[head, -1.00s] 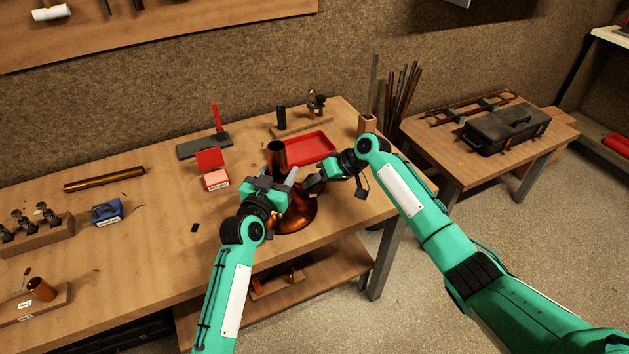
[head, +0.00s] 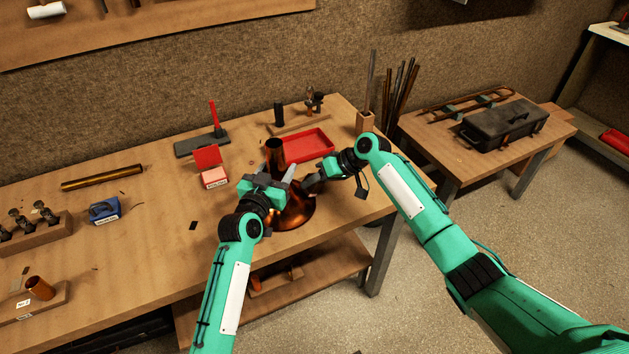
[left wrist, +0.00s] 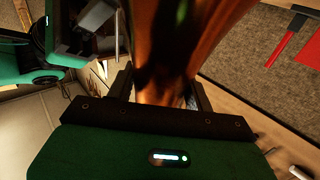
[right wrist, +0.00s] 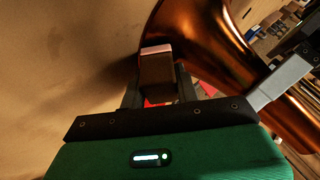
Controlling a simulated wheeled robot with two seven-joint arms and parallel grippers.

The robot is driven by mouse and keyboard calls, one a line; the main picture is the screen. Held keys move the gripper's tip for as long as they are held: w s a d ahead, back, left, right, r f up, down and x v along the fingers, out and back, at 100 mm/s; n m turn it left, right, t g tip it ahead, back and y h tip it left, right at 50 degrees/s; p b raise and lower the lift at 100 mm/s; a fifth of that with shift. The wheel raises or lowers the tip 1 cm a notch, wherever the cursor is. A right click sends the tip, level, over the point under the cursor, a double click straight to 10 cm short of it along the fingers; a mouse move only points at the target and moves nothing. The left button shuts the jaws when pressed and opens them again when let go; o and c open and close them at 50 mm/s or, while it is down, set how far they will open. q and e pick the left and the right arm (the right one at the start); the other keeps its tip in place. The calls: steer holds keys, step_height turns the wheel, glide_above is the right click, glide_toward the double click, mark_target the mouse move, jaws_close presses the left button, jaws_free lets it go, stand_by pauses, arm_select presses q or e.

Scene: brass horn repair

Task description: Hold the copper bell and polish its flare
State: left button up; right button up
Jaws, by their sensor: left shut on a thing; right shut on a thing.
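The copper bell (head: 293,217) stands on the bench with its wide flare down and its narrow tube (head: 275,152) up. My left gripper (head: 283,183) is shut on the bell's tube. The tube fills the space between the jaws in the left wrist view (left wrist: 168,75). My right gripper (head: 316,180) is shut on a small brown block with a pinkish end (right wrist: 157,72). The block is close beside the bell's flare (right wrist: 205,35) in the right wrist view. I cannot tell whether they touch.
An open red polish box (head: 213,177) and a red tray (head: 303,146) lie behind the bell. A blue labelled block (head: 104,211) and a copper tube (head: 102,177) lie to the left. A toolbox (head: 504,125) sits on the side table. The bench's front edge is close to the bell.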

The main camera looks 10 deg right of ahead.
steer(key=shift+s, duration=0.35)
steer(key=shift+s+d, duration=0.15)
steer(key=shift+s, duration=0.2)
steer(key=shift+w, duration=0.1)
stand_by(0.4)
steer(key=shift+w, duration=0.3)
steer(key=shift+w, duration=0.15)
steer(key=shift+w+a, duration=0.2)
steer(key=shift+w, duration=0.05)
steer(key=shift+r, duration=0.1)
stand_by(0.3)
